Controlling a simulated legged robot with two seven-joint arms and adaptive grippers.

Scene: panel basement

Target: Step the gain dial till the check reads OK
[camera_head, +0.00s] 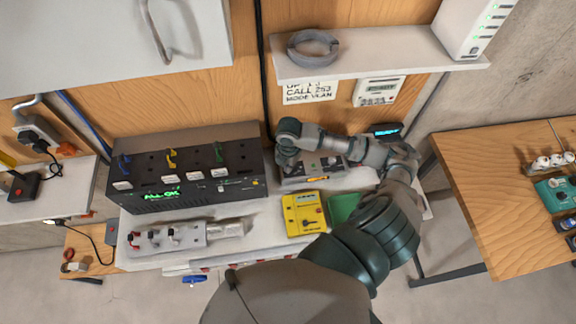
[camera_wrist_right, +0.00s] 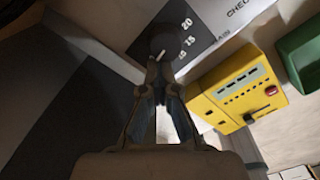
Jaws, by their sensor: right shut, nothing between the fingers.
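The gain dial (camera_wrist_right: 163,42) is a dark round knob on a dark and white panel (camera_wrist_right: 100,30) in the right wrist view. The numbers 20 and 15 are printed beside it, with a smaller number below. A white mark shows on the knob's lower side. Part of the word GAIN and the start of CHECK are printed to the right; the check readout is out of that view. My right gripper (camera_wrist_right: 160,76) is shut and empty, its tips just below the knob; I cannot tell whether they touch. In the head view my right arm partly hides the grey unit (camera_head: 325,166).
A yellow meter (camera_head: 303,222) and a green tray (camera_head: 343,208) lie in front of the grey unit. A black box (camera_head: 215,190) with coloured levers and green lit text stands to the left. A shelf (camera_head: 400,52) hangs above. A wooden table (camera_head: 480,190) stands at right.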

